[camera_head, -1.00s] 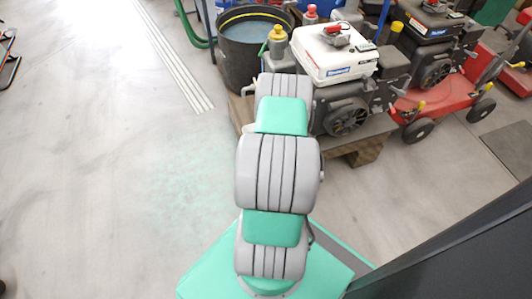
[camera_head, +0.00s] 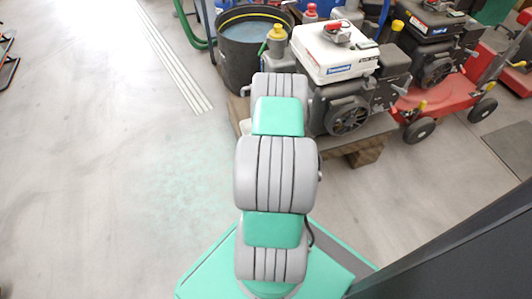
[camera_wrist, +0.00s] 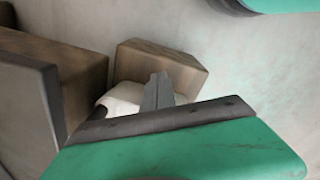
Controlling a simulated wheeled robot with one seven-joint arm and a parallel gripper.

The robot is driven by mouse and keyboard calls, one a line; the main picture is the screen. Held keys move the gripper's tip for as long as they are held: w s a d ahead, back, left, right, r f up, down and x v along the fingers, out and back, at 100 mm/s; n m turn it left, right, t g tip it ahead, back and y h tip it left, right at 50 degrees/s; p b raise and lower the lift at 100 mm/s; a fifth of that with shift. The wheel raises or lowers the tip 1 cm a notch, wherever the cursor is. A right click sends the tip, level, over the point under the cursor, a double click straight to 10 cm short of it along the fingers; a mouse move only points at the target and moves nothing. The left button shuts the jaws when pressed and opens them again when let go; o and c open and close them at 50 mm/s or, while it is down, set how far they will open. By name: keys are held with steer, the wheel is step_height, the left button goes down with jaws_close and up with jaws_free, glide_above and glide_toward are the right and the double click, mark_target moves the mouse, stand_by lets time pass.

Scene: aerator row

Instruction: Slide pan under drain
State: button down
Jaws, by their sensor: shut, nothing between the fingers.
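In the wrist view my gripper (camera_wrist: 158,88) is shut and empty, its grey fingers together beside a pale, rounded object (camera_wrist: 122,98). This object lies against wooden blocks and is partly hidden by my gripper; I cannot tell whether it is the pan or whether the fingers touch it. In the head view my arm hides my gripper. The white-topped engine (camera_head: 336,52) stands on a low wooden support (camera_head: 365,152) just beyond and right of my arm. I cannot make out its drain.
Wooden blocks (camera_wrist: 160,66) crowd the gripper in the wrist view. A dark tub of water (camera_head: 242,62) stands behind my arm, with a yellow-capped bottle (camera_head: 277,42) beside it. A red wheeled machine (camera_head: 440,98) is at right.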

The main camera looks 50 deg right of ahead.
steer(key=shift+w+f+b, duration=0.65)
steer(key=shift+w+d, duration=1.2)
steer(key=shift+w, duration=0.8)
steer(key=shift+w+d, duration=1.25)
steer(key=shift+w, duration=0.75)
steer(key=shift+w+d, duration=1.2)
steer(key=shift+w, duration=0.8)
steer(key=r+p, duration=0.2)
steer(key=shift+s+a+r+p, duration=0.15)
steer(key=shift+s+r+p, duration=0.1)
steer(key=shift+r+p, duration=0.1)
steer(key=r+p, duration=0.2)
steer(key=r, duration=0.1)
steer(key=shift+s+r+p, duration=0.25)
steer(key=shift+s+p, duration=0.05)
steer(key=shift+p, duration=0.1)
steer(key=r+p, duration=0.2)
steer(key=s+r+p, duration=0.1)
steer(key=shift+a+r, duration=0.3)
